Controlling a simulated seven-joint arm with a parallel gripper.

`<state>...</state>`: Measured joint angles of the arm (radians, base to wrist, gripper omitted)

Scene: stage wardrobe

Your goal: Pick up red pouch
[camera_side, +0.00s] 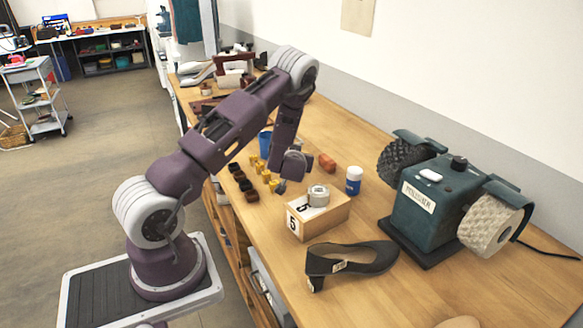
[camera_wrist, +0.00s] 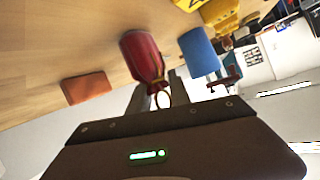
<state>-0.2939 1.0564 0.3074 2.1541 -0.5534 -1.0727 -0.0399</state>
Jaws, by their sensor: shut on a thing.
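The red pouch (camera_wrist: 143,55) shows in the wrist view as a dark red, rounded shape with a narrow end and a pale ring towards me. My gripper (camera_wrist: 158,92) is shut on its narrow end, with one finger on each side. In the side view my gripper (camera_side: 283,184) hangs low over the workbench, near the small yellow and dark pieces. I cannot make out the pouch in the side view, and I cannot tell whether it touches the bench.
An orange-red block (camera_side: 327,163) and a blue-and-white jar (camera_side: 353,180) stand close to my gripper. A wooden box marked 5 (camera_side: 318,218), a black shoe (camera_side: 350,259) and a green polisher (camera_side: 432,205) are nearer the camera. A blue cup (camera_side: 265,143) stands behind.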

